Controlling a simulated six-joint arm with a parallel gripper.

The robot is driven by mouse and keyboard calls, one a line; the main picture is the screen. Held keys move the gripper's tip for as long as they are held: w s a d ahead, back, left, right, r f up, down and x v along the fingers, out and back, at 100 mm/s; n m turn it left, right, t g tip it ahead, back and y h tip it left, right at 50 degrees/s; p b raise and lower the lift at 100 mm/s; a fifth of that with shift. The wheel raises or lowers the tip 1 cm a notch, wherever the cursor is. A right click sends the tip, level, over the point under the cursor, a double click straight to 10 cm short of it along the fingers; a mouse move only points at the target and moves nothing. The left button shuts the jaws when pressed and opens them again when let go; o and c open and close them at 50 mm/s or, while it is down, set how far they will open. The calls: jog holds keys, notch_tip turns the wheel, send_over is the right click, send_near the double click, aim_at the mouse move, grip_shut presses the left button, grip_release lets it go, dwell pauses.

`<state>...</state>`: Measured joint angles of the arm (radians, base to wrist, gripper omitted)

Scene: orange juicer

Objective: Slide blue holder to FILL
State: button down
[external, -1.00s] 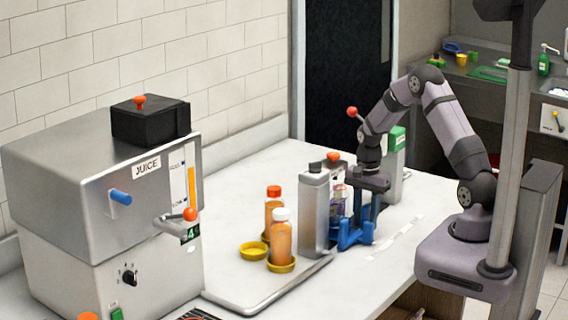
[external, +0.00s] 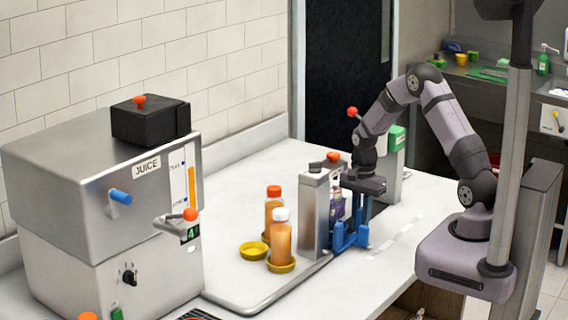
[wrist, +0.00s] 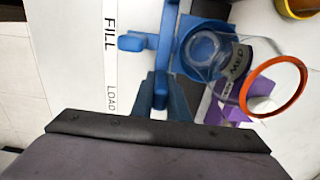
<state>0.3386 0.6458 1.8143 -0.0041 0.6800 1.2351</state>
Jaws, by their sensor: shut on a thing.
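The blue holder (external: 350,236) stands on the counter beside the grey metal post. It also shows in the wrist view (wrist: 203,38), where a clear cup marked MED (wrist: 238,62) lies over it. My gripper (wrist: 160,90) is shut on an upright blue part of the holder. In the external view my gripper (external: 358,186) is low over the holder and hides part of it. A white strip in the wrist view carries the words FILL (wrist: 110,33) and LOAD (wrist: 112,98). The holder's blue side tab (wrist: 130,42) lies beside the lower end of FILL.
The grey metal post (external: 314,212) stands close to the holder's left. Two orange juice bottles (external: 281,243) and a yellow dish (external: 253,250) are further left, near the juice machine (external: 95,190). A green-topped dispenser (external: 392,165) stands behind my gripper.

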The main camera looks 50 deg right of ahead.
aim_at(359, 207)
jog(key=c, duration=1.7)
grip_release()
jog(key=shift+a, duration=0.35)
jog(key=shift+d, duration=0.15)
jog(key=shift+r+b, duration=0.75)
jog(key=shift+r, duration=2.95)
